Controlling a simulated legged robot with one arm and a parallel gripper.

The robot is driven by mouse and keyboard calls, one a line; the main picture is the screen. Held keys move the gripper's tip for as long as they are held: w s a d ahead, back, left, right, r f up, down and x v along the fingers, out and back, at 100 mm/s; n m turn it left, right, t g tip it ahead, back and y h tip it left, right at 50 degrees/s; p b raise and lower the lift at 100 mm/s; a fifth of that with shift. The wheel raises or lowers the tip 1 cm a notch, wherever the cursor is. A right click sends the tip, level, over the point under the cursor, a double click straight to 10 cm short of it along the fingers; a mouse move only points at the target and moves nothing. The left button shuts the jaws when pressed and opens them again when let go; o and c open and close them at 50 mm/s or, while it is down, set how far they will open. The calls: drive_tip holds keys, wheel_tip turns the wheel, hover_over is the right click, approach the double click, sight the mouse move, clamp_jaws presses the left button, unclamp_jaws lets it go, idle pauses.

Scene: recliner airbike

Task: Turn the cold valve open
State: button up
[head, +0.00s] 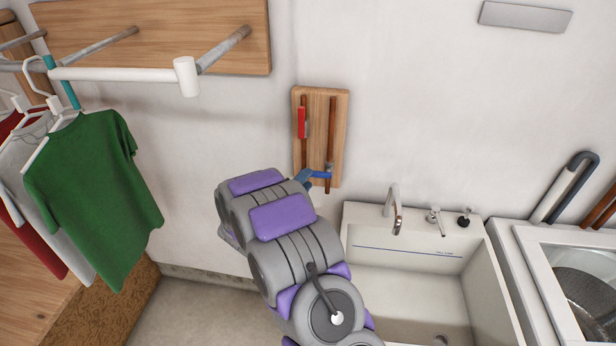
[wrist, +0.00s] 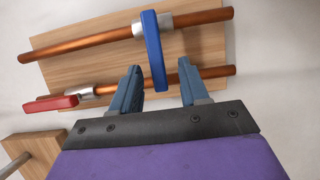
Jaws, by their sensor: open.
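The cold valve's blue handle (head: 321,175) sits low on the right copper pipe of a wooden wall board. It lies crosswise to its pipe. In the wrist view the blue handle (wrist: 153,52) extends down between my two fingers, with a gap visible on each side. My gripper (wrist: 160,76) is open, with nothing clamped; in the head view my gripper (head: 304,177) is at the handle's left end, partly hidden by my arm. A red handle (head: 302,122) lies along the left pipe; it also shows in the wrist view (wrist: 50,104).
The wooden board (head: 318,105) is fixed to the white wall. A utility sink (head: 405,300) with a faucet stands below right, beside a washing machine (head: 580,270). Hanging shirts (head: 95,195) and a rail (head: 120,75) are at the left.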

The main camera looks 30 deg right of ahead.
sight(314, 176)
drive_tip(key=x, duration=0.4)
drive_tip(key=shift+s+d+f, duration=0.15)
drive_tip(key=shift+s+d, duration=0.1)
drive_tip(key=shift+d, duration=0.1)
drive_tip(key=shift+w+b, duration=0.25)
drive_tip(key=shift+b, duration=0.05)
drive_tip(key=a, duration=0.3)
drive_tip(key=shift+w+a+r, duration=0.15)
drive_tip(key=shift+w+r, duration=0.1)
drive_tip(key=shift+r, duration=0.1)
drive_tip(key=d, duration=0.3)
drive_tip(key=shift+d+f, duration=0.25)
drive_tip(key=shift+d, duration=0.05)
drive_tip(key=shift+c, duration=1.4)
drive_tip(key=shift+d, duration=0.25)
drive_tip(key=shift+c, duration=0.6)
drive_tip(key=shift+a, duration=0.1)
drive_tip(key=shift+c, duration=0.9)
drive_tip(key=shift+s+a, duration=0.1)
drive_tip(key=shift+a, duration=0.25)
drive_tip(key=shift+c, duration=0.7)
drive_tip(key=shift+a, duration=0.8)
clamp_jaws()
